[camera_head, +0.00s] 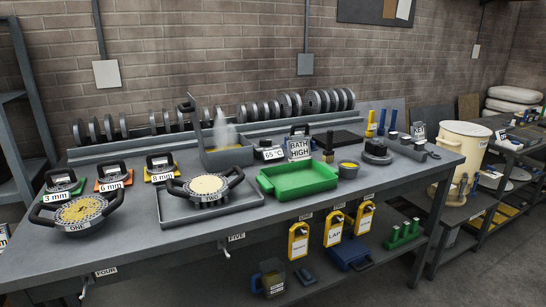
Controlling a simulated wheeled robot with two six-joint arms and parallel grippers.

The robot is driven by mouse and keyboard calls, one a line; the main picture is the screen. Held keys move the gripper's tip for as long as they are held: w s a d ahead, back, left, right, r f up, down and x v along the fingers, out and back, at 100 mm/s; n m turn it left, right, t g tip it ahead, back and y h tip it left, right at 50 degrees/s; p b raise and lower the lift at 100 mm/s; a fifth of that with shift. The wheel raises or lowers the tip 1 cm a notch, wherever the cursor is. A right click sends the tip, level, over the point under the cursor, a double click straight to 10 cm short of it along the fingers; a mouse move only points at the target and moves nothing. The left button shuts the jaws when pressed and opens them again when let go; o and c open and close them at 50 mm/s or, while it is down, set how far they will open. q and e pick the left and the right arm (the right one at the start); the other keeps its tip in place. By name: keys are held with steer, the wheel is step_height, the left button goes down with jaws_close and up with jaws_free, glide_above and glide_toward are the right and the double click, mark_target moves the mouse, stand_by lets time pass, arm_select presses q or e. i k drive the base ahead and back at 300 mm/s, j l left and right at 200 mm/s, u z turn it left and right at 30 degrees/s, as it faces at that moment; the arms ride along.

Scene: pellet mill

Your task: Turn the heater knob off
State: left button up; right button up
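A grey water bath (228,156) stands at the middle back of the bench, with pale steam rising from it. A small box reading 65 °C (270,154) is just right of it, and a sign reading BATH HIGH (299,149) stands beside that. I cannot clearly pick out the heater knob; a small dark upright part (328,145) right of the sign is too small to identify. Neither of my grippers shows in the head view.
The grey bench (150,240) holds a round handled plate marked ONE (82,210), another marked TWO (207,187) on a grey tray, and a green tray (300,180). Several dies line the back. Yellow tags (333,228) hang below the front edge. The front left bench top is mostly clear.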

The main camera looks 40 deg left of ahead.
mark_target(262, 142)
steer(key=u, duration=1.25)
